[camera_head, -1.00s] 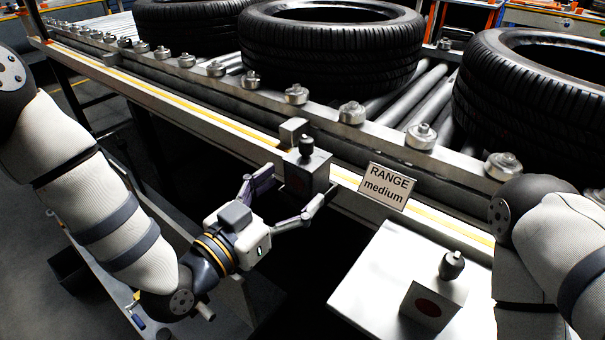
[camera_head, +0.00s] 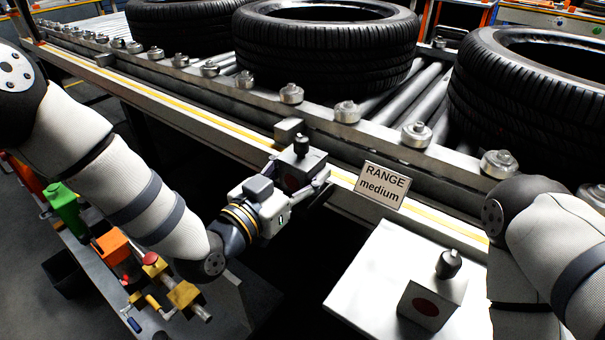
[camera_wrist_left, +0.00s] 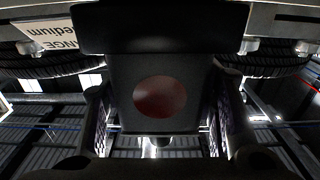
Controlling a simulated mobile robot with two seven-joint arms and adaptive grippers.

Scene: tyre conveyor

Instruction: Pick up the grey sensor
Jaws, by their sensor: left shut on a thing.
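A grey box-shaped sensor with a black knob on top (camera_head: 310,163) sits at the conveyor's front rail, beside a small bracket. My left gripper (camera_head: 299,182) is shut on this grey sensor, with a finger on each side. In the left wrist view, the sensor's dark face with a red disc (camera_wrist_left: 160,97) fills the middle between the two fingers (camera_wrist_left: 163,125). A second similar sensor with a red disc (camera_head: 432,303) stands on the white table (camera_head: 375,270) at the lower right. My right gripper is out of view; only part of that arm shows.
A "RANGE medium" sign (camera_head: 382,186) is on the rail just right of the held sensor. Several tyres (camera_head: 325,50) lie on the roller conveyor behind. Coloured parts, including a green block (camera_head: 66,208), lie on a bench at lower left.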

